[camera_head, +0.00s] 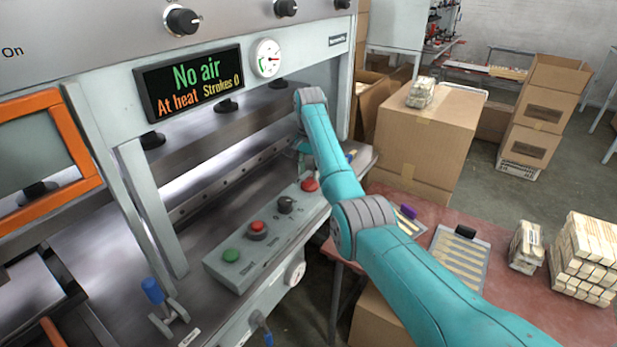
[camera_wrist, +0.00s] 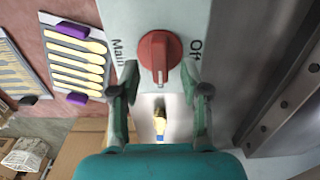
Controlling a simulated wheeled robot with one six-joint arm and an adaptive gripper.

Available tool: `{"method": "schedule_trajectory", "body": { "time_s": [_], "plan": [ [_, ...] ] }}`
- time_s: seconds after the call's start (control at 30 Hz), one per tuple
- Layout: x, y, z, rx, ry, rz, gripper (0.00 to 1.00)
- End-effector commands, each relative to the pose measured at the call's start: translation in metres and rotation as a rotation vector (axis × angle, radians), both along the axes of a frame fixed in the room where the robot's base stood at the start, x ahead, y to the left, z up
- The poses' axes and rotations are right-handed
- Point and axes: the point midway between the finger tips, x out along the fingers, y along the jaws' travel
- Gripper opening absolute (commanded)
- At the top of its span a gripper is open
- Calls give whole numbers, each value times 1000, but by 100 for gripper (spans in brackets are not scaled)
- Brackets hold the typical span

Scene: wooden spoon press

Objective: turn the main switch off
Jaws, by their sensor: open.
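The main switch (camera_wrist: 158,55) is a red rotary knob on a light grey panel in the wrist view. "Main" is printed to its left and "Off" to its right; its raised grip runs roughly up and down the picture, not toward "Off". My gripper (camera_wrist: 165,84) is open, one finger to the lower left of the knob and one to the lower right, with nothing held between them. In the head view my arm reaches to the press's right end, and my gripper's fingers are mostly hidden there. I cannot make out the main switch in that view.
The press display (camera_head: 194,83) reads "No air", "At heat", "Strokes 0". A control box (camera_head: 232,272) carries a green button, red buttons and a black knob. A red table (camera_head: 515,285) with spoon trays and stacked bundles stands right. Cardboard boxes (camera_head: 425,140) stand behind.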

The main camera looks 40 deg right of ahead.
Motion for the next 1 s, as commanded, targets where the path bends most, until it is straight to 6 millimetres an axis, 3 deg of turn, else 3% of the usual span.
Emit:
{"method": "schedule_trajectory", "body": {
  "time_s": [0.2,0.57,0.77,1.0],
  "plan": [
    [0,0,-23,1,1,0,46],
    [0,0,-27,0,0,0,46],
    [0,0,-27,0,0,0,1],
    [0,0,-27,0,1,4,0]
  ]
}}
